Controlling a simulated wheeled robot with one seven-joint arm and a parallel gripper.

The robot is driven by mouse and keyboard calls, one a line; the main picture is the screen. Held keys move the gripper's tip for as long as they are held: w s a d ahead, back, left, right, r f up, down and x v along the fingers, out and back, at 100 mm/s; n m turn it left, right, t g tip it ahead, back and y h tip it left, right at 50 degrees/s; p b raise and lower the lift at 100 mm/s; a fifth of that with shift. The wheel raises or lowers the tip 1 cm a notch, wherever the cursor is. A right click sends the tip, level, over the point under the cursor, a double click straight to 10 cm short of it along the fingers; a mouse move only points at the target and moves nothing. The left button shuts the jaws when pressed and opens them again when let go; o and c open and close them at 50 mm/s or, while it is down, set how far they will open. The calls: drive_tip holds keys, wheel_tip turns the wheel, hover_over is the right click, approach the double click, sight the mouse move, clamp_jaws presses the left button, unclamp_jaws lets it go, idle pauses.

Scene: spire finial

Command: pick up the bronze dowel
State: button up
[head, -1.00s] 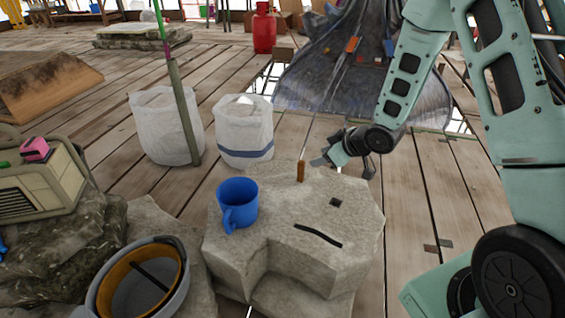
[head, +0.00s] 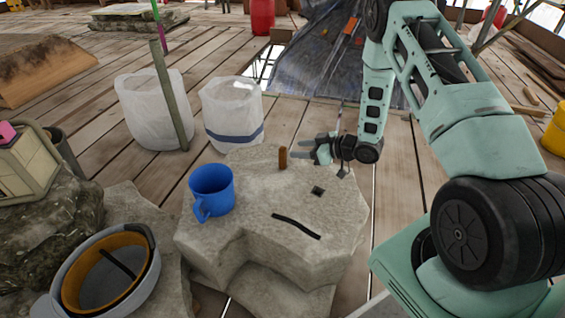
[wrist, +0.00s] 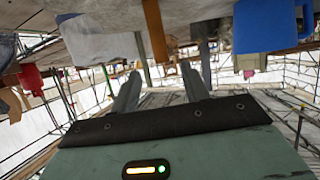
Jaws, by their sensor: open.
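The bronze dowel (head: 283,158) stands upright near the far edge of a pale stone block (head: 335,215). My gripper (head: 302,148) is at the dowel's right in the head view, low over the block's far edge, with its fingers pointing left towards the dowel. The fingers are apart and empty. In the wrist view, which appears upside down, the dowel (wrist: 155,30) lies ahead, between the lines of the two fingers (wrist: 161,82). It looks a short way beyond the fingertips; the exact gap is hard to tell.
A blue mug (head: 212,188) stands on the block's left part. A black strip (head: 297,226) and a small dark square (head: 318,191) lie on its top. White sacks (head: 233,112) stand behind. A hard hat (head: 105,275) lies at lower left.

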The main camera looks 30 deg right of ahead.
sight(286, 150)
drive_tip(key=b+x, duration=0.1)
drive_tip(key=x, duration=0.3)
drive_tip(key=shift+f, duration=0.1)
drive_tip(key=b+x, duration=0.3)
drive_tip(key=x, duration=0.2)
drive_tip(key=shift+a+f, duration=0.1)
clamp_jaws()
